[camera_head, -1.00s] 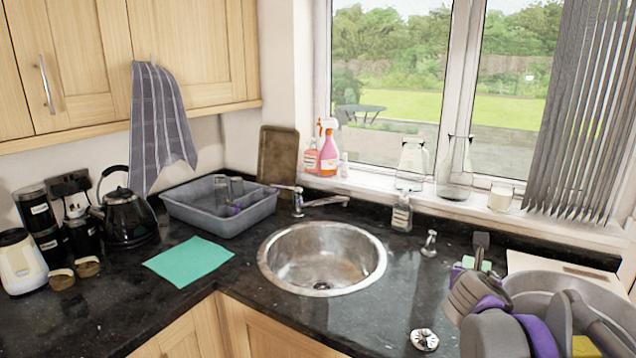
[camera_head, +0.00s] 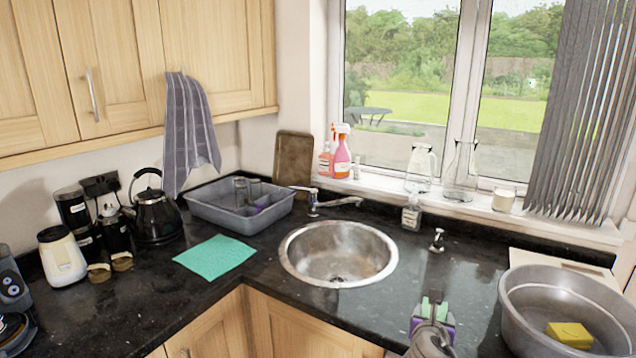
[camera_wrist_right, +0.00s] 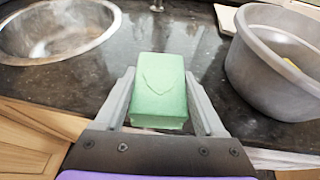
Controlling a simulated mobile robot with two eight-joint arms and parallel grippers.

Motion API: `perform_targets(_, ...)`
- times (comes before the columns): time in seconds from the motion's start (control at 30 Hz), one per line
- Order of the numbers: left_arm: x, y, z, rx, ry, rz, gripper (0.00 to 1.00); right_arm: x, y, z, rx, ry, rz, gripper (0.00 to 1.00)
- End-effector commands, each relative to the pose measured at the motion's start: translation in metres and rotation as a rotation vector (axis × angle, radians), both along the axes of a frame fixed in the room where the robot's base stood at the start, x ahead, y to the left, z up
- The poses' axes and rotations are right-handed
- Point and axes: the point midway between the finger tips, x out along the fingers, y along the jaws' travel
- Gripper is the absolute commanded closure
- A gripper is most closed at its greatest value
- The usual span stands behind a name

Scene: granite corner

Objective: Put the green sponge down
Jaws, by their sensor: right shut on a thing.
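My right gripper (camera_head: 432,312) is shut on the green sponge (camera_head: 435,297), in front of and to the right of the sink. The right wrist view shows the sponge (camera_wrist_right: 158,88) as a pale green block between the two grey fingers. It is over the dark counter between the sink and the grey basin. I cannot tell whether its underside touches the counter. My left gripper is not in view.
The round metal sink (camera_head: 338,254) lies to the left. The grey basin (camera_head: 530,308) on the right holds a yellow sponge (camera_head: 569,335). A teal cloth (camera_head: 214,257) lies left of the sink. The counter (camera_head: 465,272) is bare between sink and basin.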

Motion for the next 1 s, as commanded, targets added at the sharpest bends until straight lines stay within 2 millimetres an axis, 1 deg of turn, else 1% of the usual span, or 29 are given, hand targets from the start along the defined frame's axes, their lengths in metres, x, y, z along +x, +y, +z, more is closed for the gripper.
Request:
perform_targets(0.03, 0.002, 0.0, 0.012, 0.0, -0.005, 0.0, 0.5, -0.001, 0.015, -0.008, 0.0, -0.002, 0.023, 0.9)
perform_targets(0.1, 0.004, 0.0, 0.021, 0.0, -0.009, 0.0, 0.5, -0.005, 0.031, -0.023, 0.001, -0.003, 0.048, 0.9)
perform_targets(0.2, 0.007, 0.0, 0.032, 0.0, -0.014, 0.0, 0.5, -0.014, 0.051, -0.041, 0.001, -0.005, 0.08, 0.9)
perform_targets(0.3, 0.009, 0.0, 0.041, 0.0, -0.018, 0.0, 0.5, -0.023, 0.066, -0.053, 0.0, -0.005, 0.105, 0.9)
perform_targets(0.4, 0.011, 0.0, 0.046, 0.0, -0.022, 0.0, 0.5, -0.03, 0.077, -0.061, -0.001, -0.006, 0.123, 0.9)
perform_targets(0.6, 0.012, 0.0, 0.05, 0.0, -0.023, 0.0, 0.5, -0.037, 0.083, -0.069, -0.001, -0.007, 0.135, 0.9)
perform_targets(1.0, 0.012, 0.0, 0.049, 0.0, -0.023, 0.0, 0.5, -0.037, 0.083, -0.069, -0.001, -0.006, 0.135, 0.9)
